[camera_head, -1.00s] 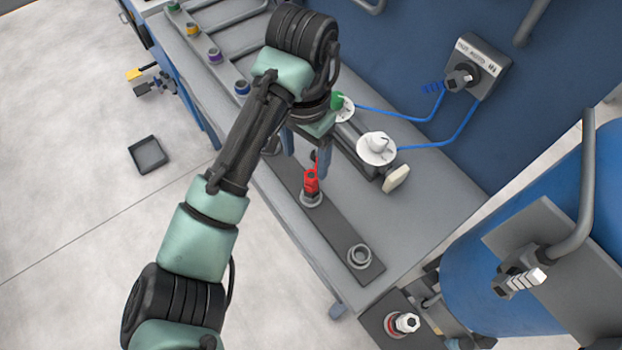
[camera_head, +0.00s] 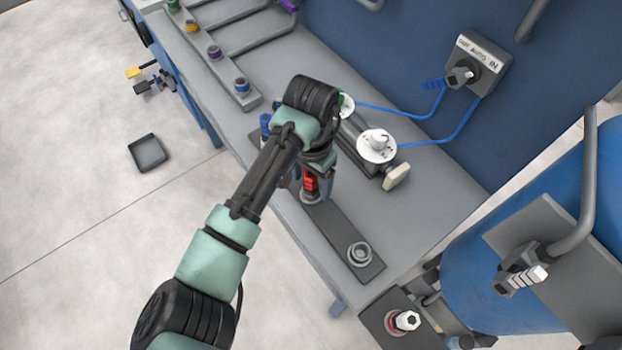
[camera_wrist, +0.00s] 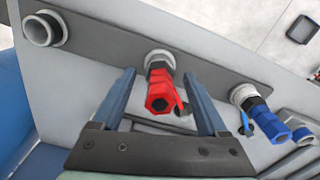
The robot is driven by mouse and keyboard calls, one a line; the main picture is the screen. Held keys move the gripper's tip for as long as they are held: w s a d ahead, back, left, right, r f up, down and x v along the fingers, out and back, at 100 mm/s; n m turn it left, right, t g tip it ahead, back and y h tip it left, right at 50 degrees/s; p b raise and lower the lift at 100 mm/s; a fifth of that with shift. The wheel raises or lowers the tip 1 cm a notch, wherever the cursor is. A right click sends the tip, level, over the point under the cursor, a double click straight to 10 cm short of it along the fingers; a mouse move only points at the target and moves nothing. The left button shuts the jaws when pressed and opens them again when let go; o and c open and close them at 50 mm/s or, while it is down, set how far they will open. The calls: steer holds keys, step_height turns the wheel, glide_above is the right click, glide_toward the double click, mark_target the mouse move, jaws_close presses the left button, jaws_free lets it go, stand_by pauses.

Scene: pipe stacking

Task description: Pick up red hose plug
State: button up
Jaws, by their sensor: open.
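The red hose plug (camera_wrist: 160,92) stands in a fitting on a dark strip (camera_wrist: 105,45) along the bench. In the wrist view it lies between the two fingers of my open gripper (camera_wrist: 162,80), with a gap on each side. In the head view the red plug (camera_head: 311,183) shows just below my wrist, partly hidden by my gripper (camera_head: 312,188). The fingers are around the plug but do not visibly touch it.
A blue plug (camera_wrist: 262,118) stands close by on the same strip; it also shows in the head view (camera_head: 265,124). An empty fitting (camera_head: 359,254) is at the strip's near end. White round valves (camera_head: 376,145) with blue hoses stand behind. A small tray (camera_head: 148,153) lies on the floor.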

steer(key=shift+c, duration=0.3)
jaws_close()
stand_by(1.1)
